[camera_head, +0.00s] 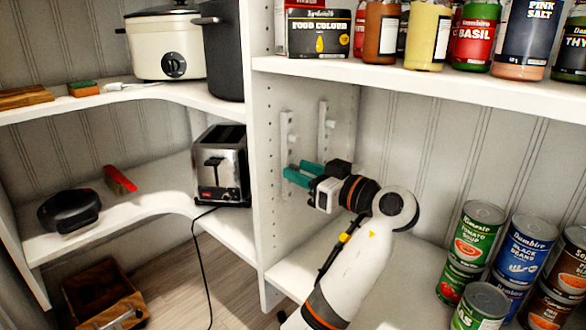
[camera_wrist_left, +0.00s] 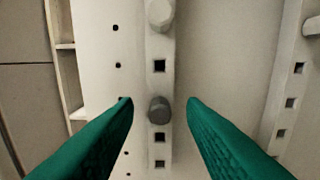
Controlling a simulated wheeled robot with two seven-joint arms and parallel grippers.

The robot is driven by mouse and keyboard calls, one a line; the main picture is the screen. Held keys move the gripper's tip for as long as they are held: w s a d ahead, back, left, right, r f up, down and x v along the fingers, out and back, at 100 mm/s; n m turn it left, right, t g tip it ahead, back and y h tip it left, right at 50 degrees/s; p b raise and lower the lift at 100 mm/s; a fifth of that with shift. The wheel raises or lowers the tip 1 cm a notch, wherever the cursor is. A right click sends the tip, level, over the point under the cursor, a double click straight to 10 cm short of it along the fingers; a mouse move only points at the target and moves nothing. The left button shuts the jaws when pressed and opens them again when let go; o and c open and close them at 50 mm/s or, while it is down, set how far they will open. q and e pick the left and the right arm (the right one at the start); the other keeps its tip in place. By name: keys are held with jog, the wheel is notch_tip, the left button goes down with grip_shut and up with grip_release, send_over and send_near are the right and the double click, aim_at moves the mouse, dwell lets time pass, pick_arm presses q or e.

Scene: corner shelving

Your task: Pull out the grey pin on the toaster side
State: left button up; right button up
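The grey pin (camera_wrist_left: 159,109) sticks out of a white perforated strip (camera_wrist_left: 160,84) in the left wrist view. My left gripper (camera_wrist_left: 160,102) is open, with one teal fingertip on each side of the pin and visible gaps between. In the head view my left gripper (camera_head: 292,172) is at the strip (camera_head: 285,128) on the divider panel on the toaster side; I cannot make out the grey pin there. A paler pin (camera_wrist_left: 160,13) sits higher on the same strip. The toaster (camera_head: 221,170) stands left of the divider. My right gripper is not in view.
A second perforated strip (camera_head: 323,122) with a pale pin (camera_head: 330,124) is deeper in the bay. A shelf with jars (camera_head: 430,35) is above my arm. Several cans (camera_head: 522,250) stand at the right on the lower shelf (camera_head: 405,262).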

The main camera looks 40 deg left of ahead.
pick_arm(q)
jog(key=shift+c, duration=0.6)
grip_shut()
jog(key=shift+d, duration=0.1)
jog(key=shift+s+d, duration=0.15)
jog(key=shift+d, duration=1.35)
jog(key=shift+s+d, duration=0.1)
jog(key=shift+d, duration=1.35)
